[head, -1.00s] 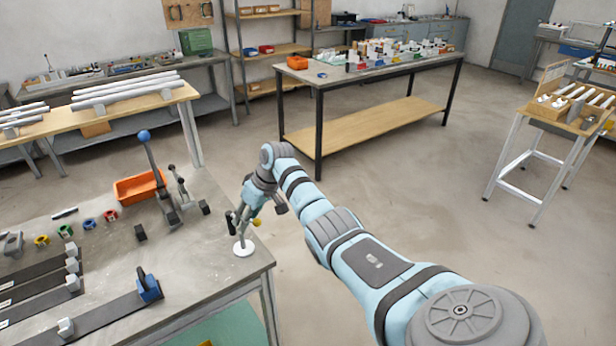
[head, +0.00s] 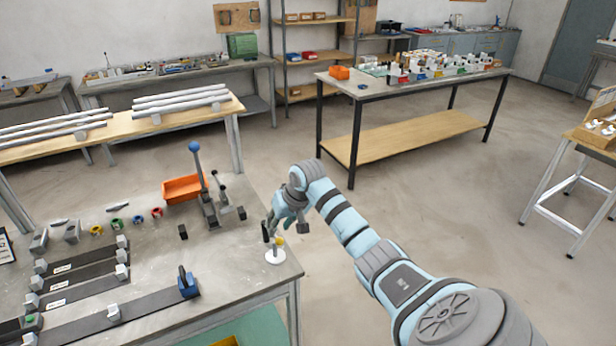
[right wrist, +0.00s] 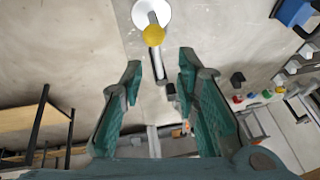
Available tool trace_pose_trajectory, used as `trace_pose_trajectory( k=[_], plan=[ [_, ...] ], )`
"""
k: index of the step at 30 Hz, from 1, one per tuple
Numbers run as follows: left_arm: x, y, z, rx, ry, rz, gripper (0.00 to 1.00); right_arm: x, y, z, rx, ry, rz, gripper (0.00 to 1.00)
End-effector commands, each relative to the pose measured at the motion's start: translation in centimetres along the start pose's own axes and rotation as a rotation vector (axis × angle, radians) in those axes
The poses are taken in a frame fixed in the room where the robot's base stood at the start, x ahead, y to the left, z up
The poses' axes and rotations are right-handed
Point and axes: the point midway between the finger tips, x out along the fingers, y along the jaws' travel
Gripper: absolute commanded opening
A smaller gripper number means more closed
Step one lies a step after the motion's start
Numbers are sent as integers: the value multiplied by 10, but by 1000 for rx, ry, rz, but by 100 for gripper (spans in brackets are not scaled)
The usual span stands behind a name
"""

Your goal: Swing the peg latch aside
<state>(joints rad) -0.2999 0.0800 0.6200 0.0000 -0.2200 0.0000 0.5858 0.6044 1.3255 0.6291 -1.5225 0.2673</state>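The peg latch stands at the right corner of the near workbench. In the head view I see its round white base (head: 275,257) and its yellow knob (head: 280,242). In the right wrist view the white base (right wrist: 151,14) is at the top centre, with the yellow knob (right wrist: 154,36) and a dark grey bar below it in the picture. My right gripper (head: 284,218) is just above the latch. In the right wrist view its green-lined fingers (right wrist: 160,66) are apart, with nothing gripped; the knob shows beyond the tips. My left gripper is out of view.
A blue-knobbed lever (head: 195,148) and an orange bin (head: 183,188) stand behind and left of the latch. Dark strips with pale blocks and a blue clamp (head: 188,284) lie on the near workbench (head: 228,290). Open floor lies to its right.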

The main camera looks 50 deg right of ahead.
Motion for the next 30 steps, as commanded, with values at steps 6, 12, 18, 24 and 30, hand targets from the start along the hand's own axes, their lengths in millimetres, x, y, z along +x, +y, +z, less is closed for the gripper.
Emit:
trace_pose_trajectory(
  k=[6,12,18,24,30],
  plan=[
    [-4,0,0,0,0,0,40,-51,-1,-2,-5,3,0,29],
    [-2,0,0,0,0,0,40,-76,-3,10,-15,-13,2,29],
    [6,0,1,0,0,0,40,-24,-2,44,-59,-28,22,29],
    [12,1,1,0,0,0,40,22,-1,83,-104,-45,41,29],
    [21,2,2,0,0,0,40,66,6,122,-130,-60,58,29]
  ],
)
